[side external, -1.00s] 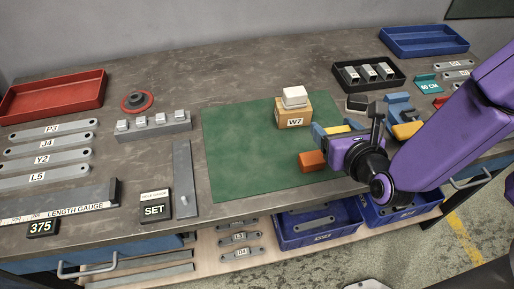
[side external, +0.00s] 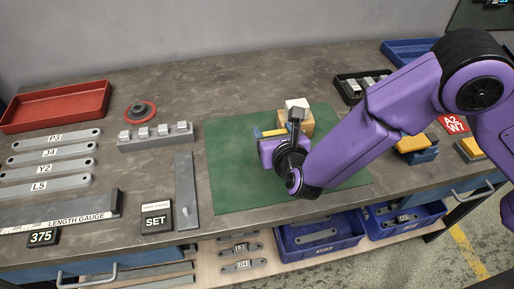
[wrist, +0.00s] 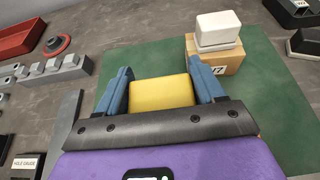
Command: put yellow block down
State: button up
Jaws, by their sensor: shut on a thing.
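The yellow block (wrist: 161,92) is between the two blue fingers of my gripper (wrist: 163,88) in the wrist view. My gripper is shut on it, one finger against each side. In the side view my gripper (side external: 270,134) is over the green mat (side external: 236,185), left of a wooden block (side external: 308,126) with a white block (side external: 297,103) on top. Only a thin strip of the yellow block shows there, and its underside is hidden, so I cannot tell whether it touches the mat.
A grey rail with several small blocks (side external: 155,140) and a flat grey bar (side external: 186,190) lie left of the mat. A red tray (side external: 60,105) is at the back left. The mat's left part is clear. The orange block seen earlier is hidden behind my arm.

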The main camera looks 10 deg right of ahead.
send_over(257, 156)
notch_tip(257, 156, down, 6)
jog(key=shift+f, duration=1.4)
jog(key=shift+f, duration=0.15)
jog(key=o, duration=1.1)
jog(key=shift+s+r, duration=0.1)
jog(key=shift+r, duration=0.1)
jog(key=v, duration=1.1)
jog(key=shift+s+r, duration=0.2)
jog(key=shift+s, duration=0.15)
